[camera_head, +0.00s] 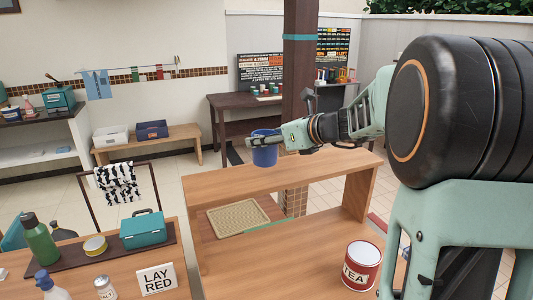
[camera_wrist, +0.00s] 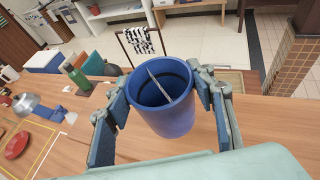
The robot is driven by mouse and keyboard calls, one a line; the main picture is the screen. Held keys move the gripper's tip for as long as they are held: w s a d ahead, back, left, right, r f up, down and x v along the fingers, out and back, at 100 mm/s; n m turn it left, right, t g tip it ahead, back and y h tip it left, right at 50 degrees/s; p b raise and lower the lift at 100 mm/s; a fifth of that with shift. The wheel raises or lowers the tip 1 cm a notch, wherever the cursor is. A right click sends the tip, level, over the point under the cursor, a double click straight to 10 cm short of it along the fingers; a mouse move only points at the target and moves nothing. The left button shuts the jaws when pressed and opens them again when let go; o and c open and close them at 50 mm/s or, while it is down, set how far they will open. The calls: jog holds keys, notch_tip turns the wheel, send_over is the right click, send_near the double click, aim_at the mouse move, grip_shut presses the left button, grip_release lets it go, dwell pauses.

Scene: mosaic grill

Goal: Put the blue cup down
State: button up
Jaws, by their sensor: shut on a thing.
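The blue cup (camera_head: 264,154) is held upright in my gripper (camera_head: 268,142) over the raised wooden shelf (camera_head: 225,184). From the head view I cannot tell whether its base touches the shelf. In the wrist view the blue cup (camera_wrist: 168,119) sits between the two fingers of my gripper (camera_wrist: 164,88), which press on its sides. A thin grey stick-like thing (camera_wrist: 160,84) shows inside the cup. The cup's underside is hidden in the wrist view.
A tan tray (camera_head: 238,217) lies below the shelf. A red TEA tin (camera_head: 361,267) stands at the lower right. A LAY RED sign (camera_head: 157,280), teal box (camera_head: 142,230) and green bottle (camera_head: 39,240) stand lower left. A dark post (camera_head: 300,75) rises behind the shelf.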

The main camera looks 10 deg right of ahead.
aim_at(265, 150)
jog(key=f+b, duration=0.1)
jog(key=w+f+b, duration=0.1)
jog(key=f, duration=0.1)
jog(key=shift+d, duration=0.15)
jog(key=shift+s+f+b, duration=0.15)
jog(key=shift+f+b, duration=0.25)
jog(key=shift+b, duration=0.2)
jog(key=shift+f, duration=0.15)
jog(key=o, duration=1.3)
